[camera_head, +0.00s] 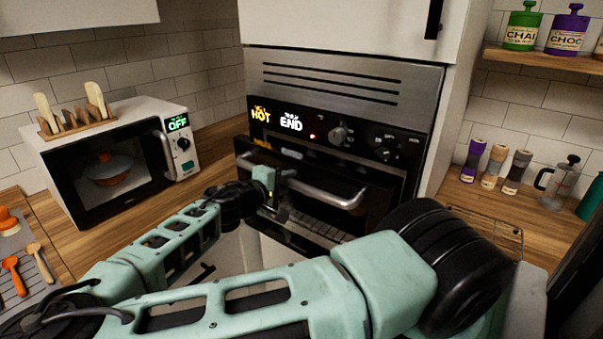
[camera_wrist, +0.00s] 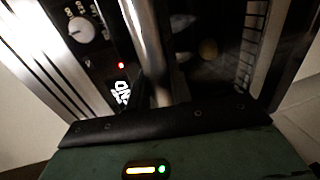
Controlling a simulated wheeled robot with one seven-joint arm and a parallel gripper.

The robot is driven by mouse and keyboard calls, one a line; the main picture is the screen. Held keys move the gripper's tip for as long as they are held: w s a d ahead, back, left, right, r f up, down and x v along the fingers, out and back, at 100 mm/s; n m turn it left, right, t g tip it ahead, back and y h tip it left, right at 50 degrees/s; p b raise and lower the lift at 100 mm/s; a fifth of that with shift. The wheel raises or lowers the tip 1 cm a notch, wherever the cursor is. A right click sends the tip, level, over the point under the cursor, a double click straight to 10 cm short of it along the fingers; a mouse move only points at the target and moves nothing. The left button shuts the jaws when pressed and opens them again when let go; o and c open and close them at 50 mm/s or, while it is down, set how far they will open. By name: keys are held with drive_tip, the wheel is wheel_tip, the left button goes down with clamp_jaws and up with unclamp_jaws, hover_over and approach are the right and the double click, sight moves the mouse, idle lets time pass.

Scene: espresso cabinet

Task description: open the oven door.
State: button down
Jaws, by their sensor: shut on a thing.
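The built-in oven has a black control panel (camera_head: 335,137) with lit "HOT" and "END" words and a small red light. Below the panel, the dark glass oven door (camera_head: 345,215) is tilted a little forward at its top, with a dark gap under the panel. A curved metal oven door handle (camera_head: 335,197) crosses its upper part. My gripper (camera_head: 281,188) is shut on the left part of this handle. In the wrist view the handle (camera_wrist: 148,45) runs down to my gripper; the fingertips are hidden there.
A white microwave (camera_head: 110,160) showing "OFF" stands on the wooden counter at left, with a rack of wooden utensils on top. Spice jars (camera_head: 493,168) and a French press (camera_head: 557,180) stand on the right counter. My arm crosses the foreground before the oven.

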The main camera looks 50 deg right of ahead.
drive_tip(key=f+v, duration=0.2)
drive_tip(key=v, duration=1)
drive_tip(key=a+f+v, duration=0.1)
drive_tip(key=f+v, duration=0.1)
drive_tip(key=v, duration=1)
drive_tip(key=shift+f, duration=0.25)
drive_tip(key=c, duration=1.3)
unclamp_jaws()
drive_tip(key=shift+a, duration=0.1)
drive_tip(key=b+v, duration=0.5)
drive_tip(key=v, duration=1.2)
drive_tip(key=shift+r, duration=0.1)
